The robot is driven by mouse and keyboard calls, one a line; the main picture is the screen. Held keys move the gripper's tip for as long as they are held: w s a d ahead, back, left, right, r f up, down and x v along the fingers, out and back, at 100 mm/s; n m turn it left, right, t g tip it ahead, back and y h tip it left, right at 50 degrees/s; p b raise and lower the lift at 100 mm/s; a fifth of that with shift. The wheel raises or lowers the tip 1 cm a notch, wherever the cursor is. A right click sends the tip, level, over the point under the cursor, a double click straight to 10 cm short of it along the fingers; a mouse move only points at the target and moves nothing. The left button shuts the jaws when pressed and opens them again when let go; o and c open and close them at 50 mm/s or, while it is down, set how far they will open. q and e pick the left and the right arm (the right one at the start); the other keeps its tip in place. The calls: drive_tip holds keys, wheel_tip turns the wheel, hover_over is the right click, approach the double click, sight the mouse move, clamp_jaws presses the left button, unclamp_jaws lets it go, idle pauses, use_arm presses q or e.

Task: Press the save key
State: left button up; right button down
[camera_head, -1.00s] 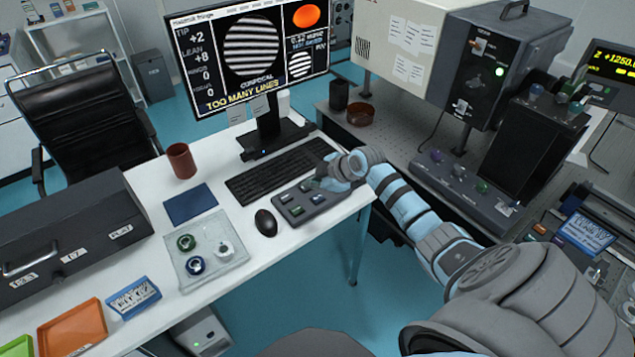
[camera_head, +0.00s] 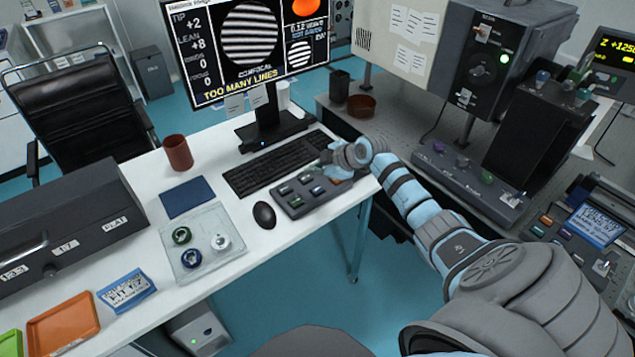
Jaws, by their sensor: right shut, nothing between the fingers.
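A dark grey key box (camera_head: 296,203) with several coloured keys lies on the white desk, right of the mouse. Which key is the save key cannot be read from here. My right arm reaches in from the lower right. My right gripper (camera_head: 324,165) is shut and empty, at the box's far right end, near the keyboard. Part of the box's right end is hidden behind the gripper and wrist. Whether the fingertips touch a key cannot be told. My left gripper is not in view.
The keyboard (camera_head: 277,163), mouse (camera_head: 264,215) and monitor (camera_head: 246,50) stand close to the box. A brown cup (camera_head: 177,152), a blue pad (camera_head: 188,197) and a clear tray (camera_head: 172,262) with rings lie further left. The optical table (camera_head: 400,125) is at right.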

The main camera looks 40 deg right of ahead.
sight(316, 191)
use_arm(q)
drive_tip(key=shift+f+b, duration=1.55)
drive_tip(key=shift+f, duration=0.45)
use_arm(e)
drive_tip(key=shift+f, duration=2.3)
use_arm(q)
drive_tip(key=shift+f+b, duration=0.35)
use_arm(e)
drive_tip(key=shift+f, duration=0.4)
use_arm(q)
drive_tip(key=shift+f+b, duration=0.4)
use_arm(e)
drive_tip(key=shift+f, duration=0.45)
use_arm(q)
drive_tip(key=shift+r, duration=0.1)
use_arm(e)
drive_tip(key=shift+r, duration=0.15)
use_arm(q)
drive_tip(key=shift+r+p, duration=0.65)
drive_tip(key=shift+p, duration=0.1)
use_arm(e)
drive_tip(key=shift+r, duration=0.75)
wheel_tip(316, 191, up, 5)
drive_tip(key=p, duration=0.4)
drive_tip(key=shift+r, duration=0.1)
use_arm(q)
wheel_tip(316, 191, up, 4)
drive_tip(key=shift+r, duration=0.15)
